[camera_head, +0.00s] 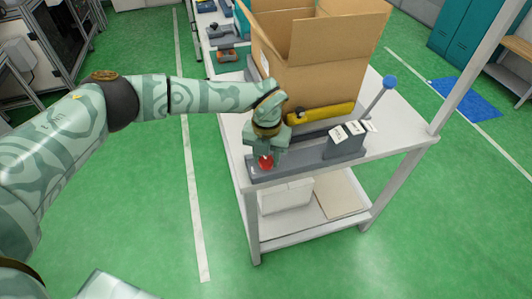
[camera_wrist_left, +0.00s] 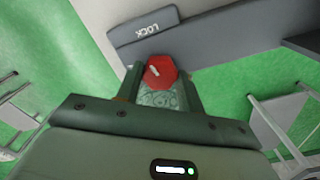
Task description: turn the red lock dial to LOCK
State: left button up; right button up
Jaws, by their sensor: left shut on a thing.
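The red lock dial (camera_head: 266,162) sits at the left end of a grey panel (camera_head: 304,164) along the table's front edge. My left gripper (camera_head: 266,155) reaches down over it, with the dial between its fingers. In the left wrist view the red dial (camera_wrist_left: 160,72) shows a pale pointer mark, and the left gripper's fingers (camera_wrist_left: 160,84) are shut on its sides. The word LOCK (camera_wrist_left: 147,30) stands upside down on the grey panel beyond the dial. My right gripper is not in view.
Green floor is free in front and to the right.

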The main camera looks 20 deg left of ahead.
aim_at(267, 160)
pick_arm(q)
jog(key=shift+m+p, duration=0.45)
jog(key=shift+m, duration=0.75)
jog(key=o, duration=1)
notch_tip(267, 160, up, 16)
jog(key=p, duration=0.3)
jog(key=shift+r, duration=0.2)
